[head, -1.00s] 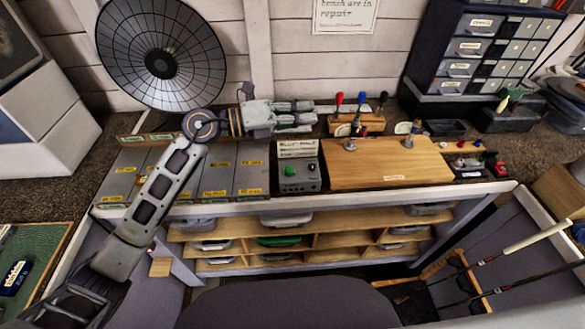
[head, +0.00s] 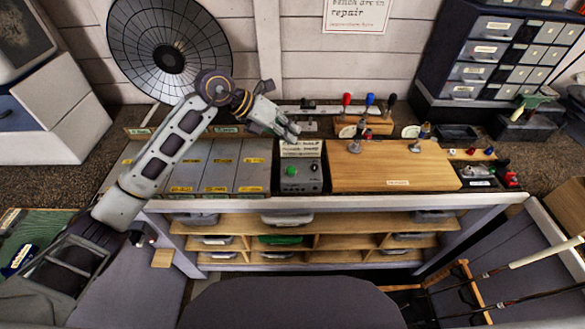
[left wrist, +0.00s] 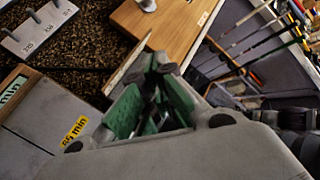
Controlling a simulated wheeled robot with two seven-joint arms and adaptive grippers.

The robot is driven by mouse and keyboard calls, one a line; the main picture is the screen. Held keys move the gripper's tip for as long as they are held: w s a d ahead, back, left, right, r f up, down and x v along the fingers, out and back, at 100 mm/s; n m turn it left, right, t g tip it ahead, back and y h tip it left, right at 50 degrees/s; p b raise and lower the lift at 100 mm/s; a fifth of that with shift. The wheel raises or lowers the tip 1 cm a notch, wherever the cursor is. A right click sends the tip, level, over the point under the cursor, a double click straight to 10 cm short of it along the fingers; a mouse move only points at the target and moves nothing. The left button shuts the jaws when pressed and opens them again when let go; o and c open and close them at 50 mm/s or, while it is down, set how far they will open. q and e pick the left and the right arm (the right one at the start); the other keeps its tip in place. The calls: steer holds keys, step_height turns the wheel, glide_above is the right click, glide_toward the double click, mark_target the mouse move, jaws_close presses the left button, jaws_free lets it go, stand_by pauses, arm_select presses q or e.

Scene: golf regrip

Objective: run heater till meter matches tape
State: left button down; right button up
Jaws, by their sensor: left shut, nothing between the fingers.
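A small grey control box (head: 301,178) with a green button and a dark knob stands on the bench, likely the heater's control. A printed card (head: 301,148) stands at its back edge. My left gripper (head: 293,133) is just above and behind that card in the picture, pointing down and right, shut and empty. Its green-padded fingers (left wrist: 155,85) show close together in the left wrist view. Grey panels (head: 219,165) with yellow minute labels lie left of the box. I cannot pick out a meter reading or a tape mark. My right gripper is not in view.
A wooden board (head: 390,168) lies right of the box. Red, blue and black-handled tools stand in a wooden rack (head: 366,124) behind it. A large dark dish (head: 168,47) stands at the back left. A drawer cabinet (head: 490,55) is at the back right.

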arm_select(q)
steer(key=shift+f, duration=0.2)
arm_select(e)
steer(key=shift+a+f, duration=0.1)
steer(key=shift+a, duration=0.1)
arm_select(q)
steer(key=b, duration=0.4)
glide_above(290, 166)
steer(key=shift+s+f, duration=0.1)
steer(key=shift+f, duration=3.15)
steer(key=shift+f+b, duration=0.3)
steer(key=shift+f, duration=0.7)
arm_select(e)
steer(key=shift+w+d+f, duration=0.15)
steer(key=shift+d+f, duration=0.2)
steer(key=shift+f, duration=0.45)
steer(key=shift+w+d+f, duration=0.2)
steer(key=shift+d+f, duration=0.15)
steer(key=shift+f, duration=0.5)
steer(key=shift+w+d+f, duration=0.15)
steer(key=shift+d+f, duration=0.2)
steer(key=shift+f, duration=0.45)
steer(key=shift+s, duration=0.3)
arm_select(q)
steer(key=shift+f+b, duration=0.35)
steer(key=shift+b, duration=0.2)
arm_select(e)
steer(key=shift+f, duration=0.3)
